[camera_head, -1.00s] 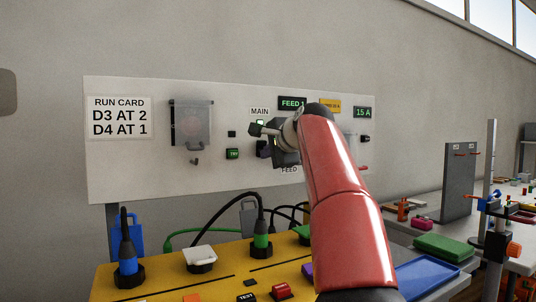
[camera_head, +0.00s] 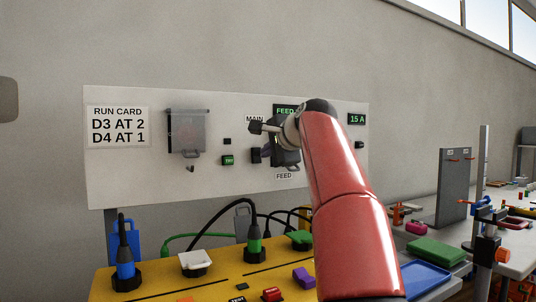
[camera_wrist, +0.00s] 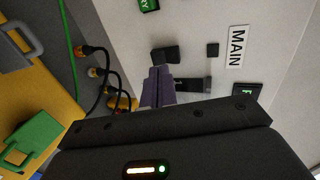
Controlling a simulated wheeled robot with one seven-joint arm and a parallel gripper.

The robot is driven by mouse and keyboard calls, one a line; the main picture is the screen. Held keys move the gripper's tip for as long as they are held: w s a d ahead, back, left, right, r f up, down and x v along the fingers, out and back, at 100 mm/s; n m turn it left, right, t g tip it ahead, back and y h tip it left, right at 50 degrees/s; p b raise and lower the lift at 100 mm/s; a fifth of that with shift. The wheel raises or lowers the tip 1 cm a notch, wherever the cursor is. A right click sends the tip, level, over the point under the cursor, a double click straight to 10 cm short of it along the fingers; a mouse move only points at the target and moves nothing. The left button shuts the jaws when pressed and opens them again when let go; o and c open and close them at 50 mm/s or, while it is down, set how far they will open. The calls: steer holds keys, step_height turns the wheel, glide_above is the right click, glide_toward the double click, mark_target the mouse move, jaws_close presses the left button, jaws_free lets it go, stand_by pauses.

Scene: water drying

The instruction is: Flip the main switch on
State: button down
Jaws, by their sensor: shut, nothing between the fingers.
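The main switch is a black block (camera_head: 256,155) on the white wall panel, below the MAIN label (camera_head: 254,119). In the head view my gripper and arm hide part of the panel right of the switch, and the switch's lever position is unclear.
A dark bar (camera_wrist: 193,84) sticks out beside my fingers. Below is a yellow bench (camera_head: 190,284) with plugs and cables. A blue tray (camera_head: 425,276) lies right.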

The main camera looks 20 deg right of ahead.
steer(key=v, duration=1)
steer(key=shift+r, duration=0.35)
